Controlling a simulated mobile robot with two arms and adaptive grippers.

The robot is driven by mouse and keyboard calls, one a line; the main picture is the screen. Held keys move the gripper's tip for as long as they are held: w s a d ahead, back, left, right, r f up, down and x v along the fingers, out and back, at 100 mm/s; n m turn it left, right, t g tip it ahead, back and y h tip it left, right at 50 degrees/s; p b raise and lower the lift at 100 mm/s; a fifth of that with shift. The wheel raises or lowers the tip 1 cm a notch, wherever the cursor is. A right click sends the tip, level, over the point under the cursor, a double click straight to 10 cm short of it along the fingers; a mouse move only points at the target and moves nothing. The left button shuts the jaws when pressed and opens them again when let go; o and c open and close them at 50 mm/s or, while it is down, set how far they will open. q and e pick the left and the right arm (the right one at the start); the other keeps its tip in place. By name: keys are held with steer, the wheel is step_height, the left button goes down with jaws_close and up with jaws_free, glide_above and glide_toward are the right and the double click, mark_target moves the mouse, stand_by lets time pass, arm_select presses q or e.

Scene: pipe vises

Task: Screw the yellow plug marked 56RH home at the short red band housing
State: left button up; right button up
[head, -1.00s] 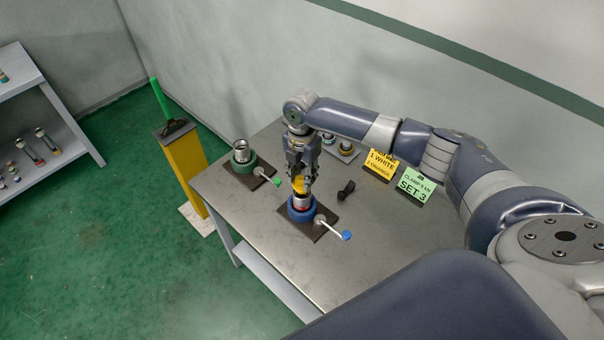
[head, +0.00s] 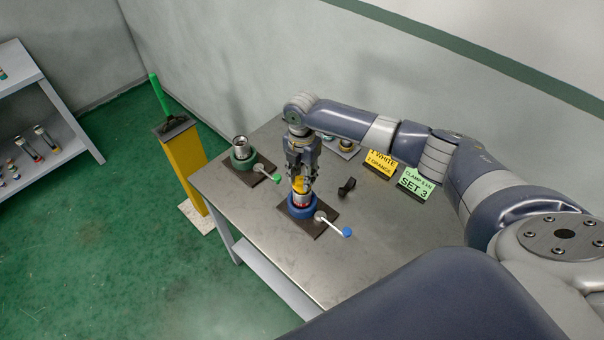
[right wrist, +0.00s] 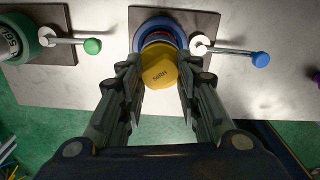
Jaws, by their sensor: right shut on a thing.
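The yellow plug (right wrist: 159,72) faces up in the right wrist view, with dark lettering that looks like 56RH. In the head view the plug (head: 299,184) sits at the top of a silver housing with a red band (head: 301,200). That housing stands upright in the blue vise (head: 296,211). My right gripper (head: 301,178) points down over it and is shut on the plug, with one finger on each side (right wrist: 160,88). The thread between plug and housing is hidden. My left gripper is not in view.
A green vise (head: 238,164) with another silver housing stands to the left. The blue vise's lever (head: 335,225) sticks out to the right. A small black object (head: 347,187) and two signs, yellow (head: 380,163) and green (head: 415,184), stand on the table. The table's front right is clear.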

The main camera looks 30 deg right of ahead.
steer(key=shift+f+p, duration=0.1)
steer(key=shift+p, duration=0.2)
stand_by(0.4)
steer(key=shift+f, duration=0.55)
stand_by(0.3)
steer(key=o, duration=1.1)
steer(key=shift+r, duration=0.1)
